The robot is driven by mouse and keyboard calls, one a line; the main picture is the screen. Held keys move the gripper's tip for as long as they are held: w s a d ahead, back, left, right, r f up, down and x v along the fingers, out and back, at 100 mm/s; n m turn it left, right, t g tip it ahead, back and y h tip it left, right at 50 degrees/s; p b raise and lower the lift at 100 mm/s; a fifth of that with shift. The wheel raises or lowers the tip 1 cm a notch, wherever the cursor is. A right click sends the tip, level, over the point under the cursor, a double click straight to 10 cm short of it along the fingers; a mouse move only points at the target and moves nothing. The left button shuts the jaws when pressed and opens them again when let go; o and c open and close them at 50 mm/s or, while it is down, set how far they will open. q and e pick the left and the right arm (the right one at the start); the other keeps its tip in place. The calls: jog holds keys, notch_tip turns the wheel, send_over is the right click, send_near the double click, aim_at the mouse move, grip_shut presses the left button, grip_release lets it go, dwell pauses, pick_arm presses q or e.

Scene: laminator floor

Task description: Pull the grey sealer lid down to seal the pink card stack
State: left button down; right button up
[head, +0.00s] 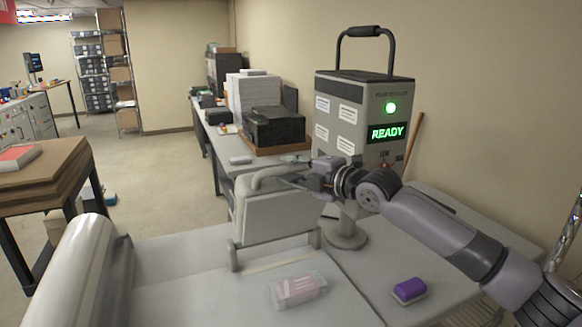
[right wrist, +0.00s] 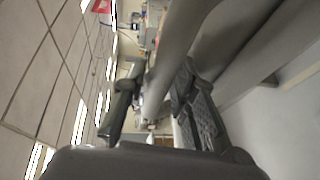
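The grey sealer lid (head: 278,216) stands raised, nearly upright, on its hinge posts on the light grey worktop. Its bar handle (head: 284,171) runs along the top edge. The pink card stack (head: 297,289), in a clear wrap, lies flat on the worktop in front of the lid. My right gripper (head: 300,181) is at the right part of the handle. In the right wrist view its fingers (right wrist: 157,95) are apart, with the grey handle bar (right wrist: 175,50) passing between or just beyond their tips; firm contact cannot be told. My left gripper is not in view.
A purple block (head: 409,290) lies right of the card stack. A tall grey machine (head: 362,115) with a READY display stands behind my right arm. A large silvery cylinder (head: 82,270) is at the left. The worktop between it and the card stack is clear.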

jog(key=shift+c, duration=0.6)
grip_shut()
